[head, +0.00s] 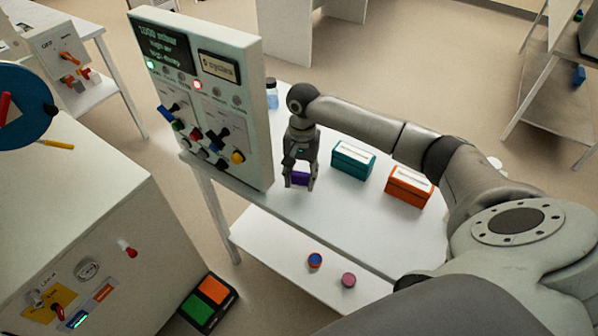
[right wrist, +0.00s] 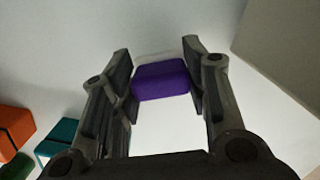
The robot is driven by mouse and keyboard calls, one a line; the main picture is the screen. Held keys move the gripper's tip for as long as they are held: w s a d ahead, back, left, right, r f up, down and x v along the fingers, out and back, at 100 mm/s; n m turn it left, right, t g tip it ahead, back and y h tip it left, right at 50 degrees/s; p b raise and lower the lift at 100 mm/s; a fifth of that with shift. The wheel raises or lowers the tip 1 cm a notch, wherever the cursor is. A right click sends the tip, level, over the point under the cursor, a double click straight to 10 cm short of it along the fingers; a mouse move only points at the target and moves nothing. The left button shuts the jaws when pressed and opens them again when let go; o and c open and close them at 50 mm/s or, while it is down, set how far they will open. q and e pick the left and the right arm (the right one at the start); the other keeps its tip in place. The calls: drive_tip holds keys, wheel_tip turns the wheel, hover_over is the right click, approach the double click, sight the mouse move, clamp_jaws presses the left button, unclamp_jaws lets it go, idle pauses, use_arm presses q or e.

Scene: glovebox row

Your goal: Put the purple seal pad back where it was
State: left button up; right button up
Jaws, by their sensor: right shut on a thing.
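The purple seal pad (right wrist: 161,80) is a small block with rounded edges. In the right wrist view it sits between the two fingers of my right gripper (right wrist: 163,85), which is shut on it. In the head view the right gripper (head: 300,178) points down beside the panel, with the purple pad (head: 299,179) between its fingertips, over the white table (head: 330,213). I cannot tell whether the pad touches the table. My left gripper is not in view.
An upright control panel (head: 221,131) with knobs stands just left of the gripper. A teal box (head: 352,160) and an orange box (head: 408,187) stand to the right. The tabletop between is clear.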

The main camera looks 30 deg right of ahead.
drive_tip(key=shift+w+d, duration=0.25)
drive_tip(key=shift+w, duration=0.25)
drive_tip(key=shift+w+d, duration=0.2)
drive_tip(key=shift+w, duration=0.3)
drive_tip(key=shift+f+p, duration=0.35)
drive_tip(key=shift+f, duration=0.3)
drive_tip(key=shift+s+f, duration=0.1)
drive_tip(key=o, duration=0.9)
drive_tip(key=r, duration=0.4)
drive_tip(key=r+b, duration=0.1)
drive_tip(key=r, duration=0.3)
drive_tip(key=w+d+r+b, duration=0.1)
drive_tip(key=r, duration=0.3)
drive_tip(key=shift+r, duration=0.1)
